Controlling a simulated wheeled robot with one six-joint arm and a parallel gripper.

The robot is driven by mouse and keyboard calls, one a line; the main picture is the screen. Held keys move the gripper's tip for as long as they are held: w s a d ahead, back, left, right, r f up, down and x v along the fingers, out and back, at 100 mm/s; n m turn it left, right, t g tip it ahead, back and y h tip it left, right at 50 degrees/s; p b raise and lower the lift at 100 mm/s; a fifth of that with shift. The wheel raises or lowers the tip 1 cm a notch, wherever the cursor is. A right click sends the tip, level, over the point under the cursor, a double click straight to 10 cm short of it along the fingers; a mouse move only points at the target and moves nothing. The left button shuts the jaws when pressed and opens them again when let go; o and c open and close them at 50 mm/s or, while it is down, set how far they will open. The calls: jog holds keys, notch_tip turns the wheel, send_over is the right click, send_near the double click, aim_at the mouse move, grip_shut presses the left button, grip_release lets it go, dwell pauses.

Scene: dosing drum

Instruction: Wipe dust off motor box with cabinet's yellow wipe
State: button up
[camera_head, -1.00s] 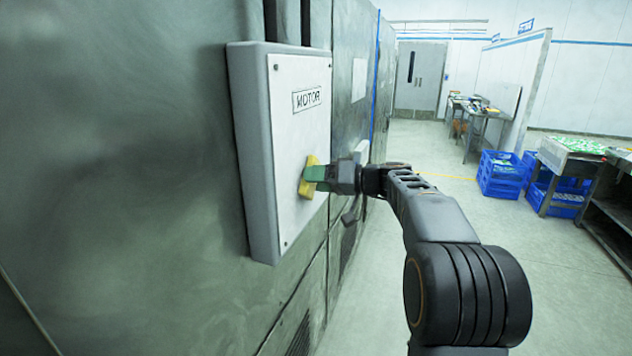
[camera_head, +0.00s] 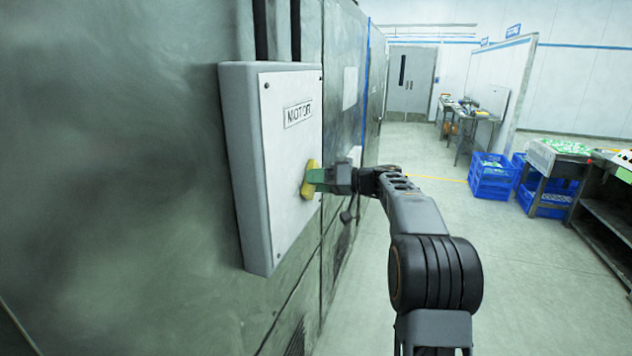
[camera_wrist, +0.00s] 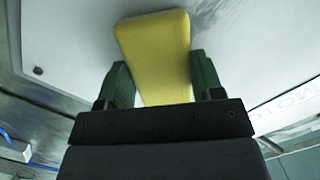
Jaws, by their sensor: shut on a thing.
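The motor box (camera_head: 284,190) is a pale box with a white front plate lettered MOTOR, fixed to the metal wall at the left. My gripper (camera_head: 314,176) is shut on the yellow wipe (camera_head: 309,182), which is at the right part of the plate, below the label, and looks pressed against it. In the wrist view the yellow wipe (camera_wrist: 158,50) sticks out between the two green fingers, with the white plate (camera_wrist: 75,50) behind it. A grey, dusty-looking smudge (camera_wrist: 215,22) shows on the plate beside the wipe. The wipe hides the surface under it.
The green-grey metal wall (camera_head: 130,190) surrounds the motor box. Blue crates (camera_head: 490,175) and a bench (camera_head: 560,160) stand at the right. The floor (camera_head: 520,290) to the right of the wall is clear. A door (camera_head: 410,80) is at the back.

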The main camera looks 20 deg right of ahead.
jog(key=w+d+p, duration=0.1)
jog(key=w, duration=0.1)
jog(key=w+d+p, duration=0.1)
jog(key=w+p, duration=0.1)
jog(key=shift+d, duration=0.4)
jog(key=shift+s+a+f+b, duration=0.1)
jog(key=shift+b, duration=0.3)
